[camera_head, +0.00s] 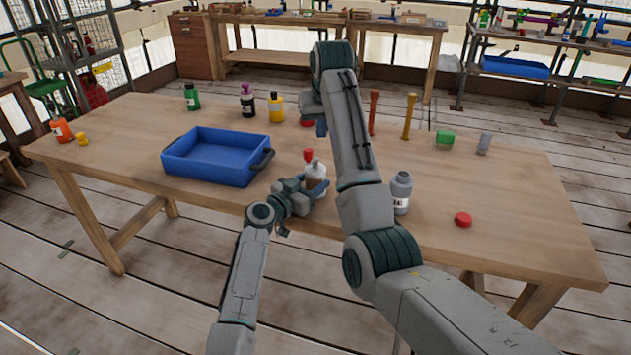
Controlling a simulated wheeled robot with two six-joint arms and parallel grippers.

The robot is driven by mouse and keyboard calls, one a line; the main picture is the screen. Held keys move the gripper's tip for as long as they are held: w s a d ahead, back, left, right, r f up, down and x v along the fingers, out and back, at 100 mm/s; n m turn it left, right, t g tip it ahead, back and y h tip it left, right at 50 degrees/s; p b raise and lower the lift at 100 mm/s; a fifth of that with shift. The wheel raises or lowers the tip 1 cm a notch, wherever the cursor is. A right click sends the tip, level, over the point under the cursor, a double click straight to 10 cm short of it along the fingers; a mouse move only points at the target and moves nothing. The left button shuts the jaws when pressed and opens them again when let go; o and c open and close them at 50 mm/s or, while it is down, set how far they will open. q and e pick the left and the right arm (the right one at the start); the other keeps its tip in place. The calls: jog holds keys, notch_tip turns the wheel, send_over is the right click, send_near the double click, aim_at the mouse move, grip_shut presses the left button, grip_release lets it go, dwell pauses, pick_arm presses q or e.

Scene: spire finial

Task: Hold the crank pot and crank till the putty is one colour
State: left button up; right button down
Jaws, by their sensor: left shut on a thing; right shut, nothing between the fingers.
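A small pale pot with a red knob (316,174) stands upright near the table's front middle; I take it as the crank pot. My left gripper (316,192) is shut around its lower part from the front left. The red knob sits above the pot's top, slightly to the left. My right gripper (321,128) is mostly hidden by its own arm; only a bluish tip shows, beyond the pot and apart from it. It is shut and empty. The putty inside the pot cannot be seen.
A blue tray (205,172) stands left of the pot. A grey bottle (401,190) and a red cap (463,220) are on the right. Several bottles line the back.

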pick_arm(q)
jog(key=o, duration=1.1)
jog(key=shift+o, duration=0.2)
